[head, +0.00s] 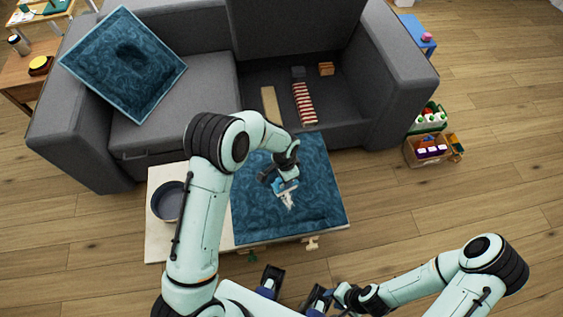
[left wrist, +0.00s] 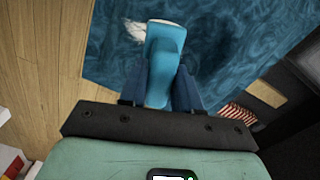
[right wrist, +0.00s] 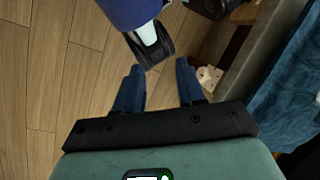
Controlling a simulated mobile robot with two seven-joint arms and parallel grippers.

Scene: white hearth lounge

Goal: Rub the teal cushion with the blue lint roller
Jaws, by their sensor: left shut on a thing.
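A teal cushion (head: 318,188) with a swirled pattern lies flat on the pale low table, and it fills the top of the left wrist view (left wrist: 240,40). My left gripper (head: 277,178) is over its middle, shut on the blue lint roller (left wrist: 165,55). The roller's head (head: 285,188) is at or just above the fabric; I cannot tell if it touches. A white fluffy patch (head: 288,201) lies on the cushion beside the roller head, partly hidden by it. My right gripper (right wrist: 157,82) is open and empty, low in front of the table.
A second teal cushion (head: 125,62) leans on the grey sofa (head: 180,88). A dark bowl (head: 168,202) stands on the table's left part (head: 158,245). The sofa's open compartment holds a striped item (head: 304,103). Crates (head: 427,150) stand right of the sofa. The right floor is clear.

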